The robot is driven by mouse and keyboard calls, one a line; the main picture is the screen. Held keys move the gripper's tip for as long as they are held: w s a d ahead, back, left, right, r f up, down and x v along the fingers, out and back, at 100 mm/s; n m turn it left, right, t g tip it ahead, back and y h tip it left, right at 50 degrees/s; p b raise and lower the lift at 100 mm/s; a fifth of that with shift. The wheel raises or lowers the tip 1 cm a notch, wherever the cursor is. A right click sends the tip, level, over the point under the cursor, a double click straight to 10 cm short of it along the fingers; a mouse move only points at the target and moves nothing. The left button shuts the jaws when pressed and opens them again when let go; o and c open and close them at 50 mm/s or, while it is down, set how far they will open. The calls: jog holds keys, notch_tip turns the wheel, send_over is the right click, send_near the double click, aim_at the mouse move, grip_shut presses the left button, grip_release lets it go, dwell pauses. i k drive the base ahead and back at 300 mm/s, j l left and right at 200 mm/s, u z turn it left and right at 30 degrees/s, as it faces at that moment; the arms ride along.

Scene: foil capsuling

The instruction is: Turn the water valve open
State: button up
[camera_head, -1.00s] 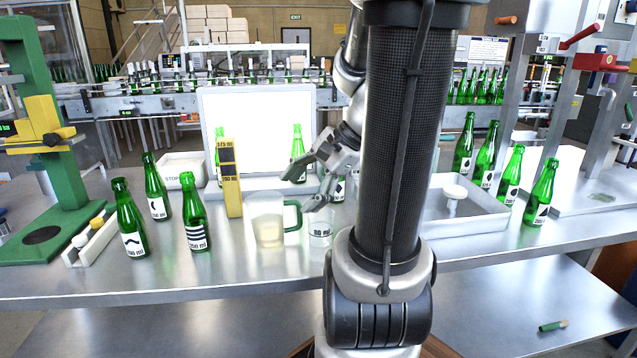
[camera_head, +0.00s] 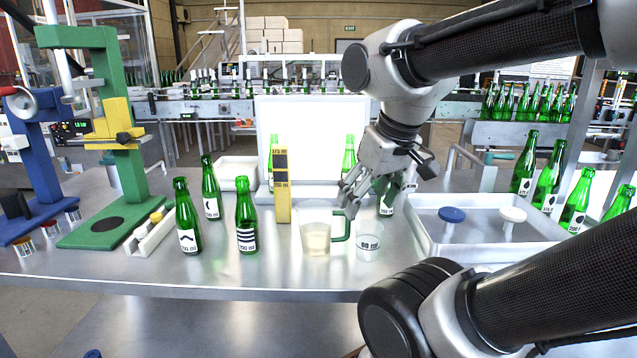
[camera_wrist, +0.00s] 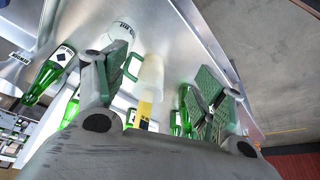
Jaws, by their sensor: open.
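A bent metal pipe with a small teal lever (camera_head: 497,156) stands behind the metal tray (camera_head: 425,241), right of my gripper in the head view. It looks like the water valve, but I cannot be sure. The lever cannot be made out there.
A small clear cup (camera_head: 369,242) stands beside the jug. Green bottles (camera_head: 246,220) stand at left, near a yellow gauge block (camera_head: 282,188). More bottles (camera_head: 548,175) line the tray's right side. A green press (camera_head: 105,120) stands far left. The front table edge is clear.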

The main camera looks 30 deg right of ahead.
aim_at(490, 157)
jog(key=z, duration=1.85)
